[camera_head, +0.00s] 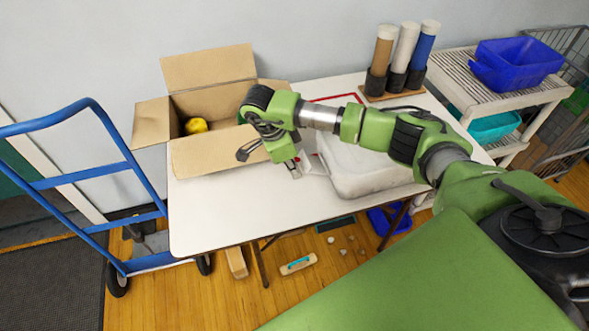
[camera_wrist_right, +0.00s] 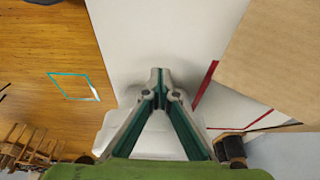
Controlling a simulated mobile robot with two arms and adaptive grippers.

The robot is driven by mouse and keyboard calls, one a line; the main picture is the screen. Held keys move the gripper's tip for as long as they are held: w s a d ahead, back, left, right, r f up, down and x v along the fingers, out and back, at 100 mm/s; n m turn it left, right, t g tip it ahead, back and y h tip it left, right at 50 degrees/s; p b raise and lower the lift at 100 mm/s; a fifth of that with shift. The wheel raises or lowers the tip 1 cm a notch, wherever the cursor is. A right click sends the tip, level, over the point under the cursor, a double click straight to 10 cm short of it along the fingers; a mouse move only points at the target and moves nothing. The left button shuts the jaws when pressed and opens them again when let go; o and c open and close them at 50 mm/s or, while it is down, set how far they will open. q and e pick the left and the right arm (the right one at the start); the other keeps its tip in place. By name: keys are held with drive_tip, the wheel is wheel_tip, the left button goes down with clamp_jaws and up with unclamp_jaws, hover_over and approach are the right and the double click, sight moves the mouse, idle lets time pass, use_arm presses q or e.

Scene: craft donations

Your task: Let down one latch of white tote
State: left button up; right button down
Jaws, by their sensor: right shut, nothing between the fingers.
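The white tote (camera_head: 350,178) stands on the table, partly hidden behind my right arm. A pale piece at its left end, close to my fingers, may be a latch; I cannot tell its position. My right gripper (camera_head: 294,170) points down beside the tote's left end, over the table. In the right wrist view the fingertips (camera_wrist_right: 160,76) are together with nothing between them. I cannot tell whether they touch the tote. My left gripper is not in view.
An open cardboard box (camera_head: 200,153) with a yellow item (camera_head: 196,126) stands left on the white table (camera_head: 230,215). Tubes in a holder (camera_head: 388,93) stand behind. A blue hand truck (camera_head: 92,176) is at the left, a shelf with a blue bin (camera_head: 515,62) at the right. The table's front left is clear.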

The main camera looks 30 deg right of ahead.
drive_tip(key=shift+f+b, duration=0.65)
drive_tip(key=shift+f, duration=0.1)
drive_tip(key=shift+f, duration=0.1)
drive_tip(key=shift+f+b, duration=0.55)
drive_tip(key=shift+b, duration=0.05)
drive_tip(key=shift+f, duration=0.1)
drive_tip(key=shift+f+b, duration=0.65)
drive_tip(key=shift+a+f+b, duration=0.1)
drive_tip(key=shift+f+b, duration=0.55)
idle(0.4)
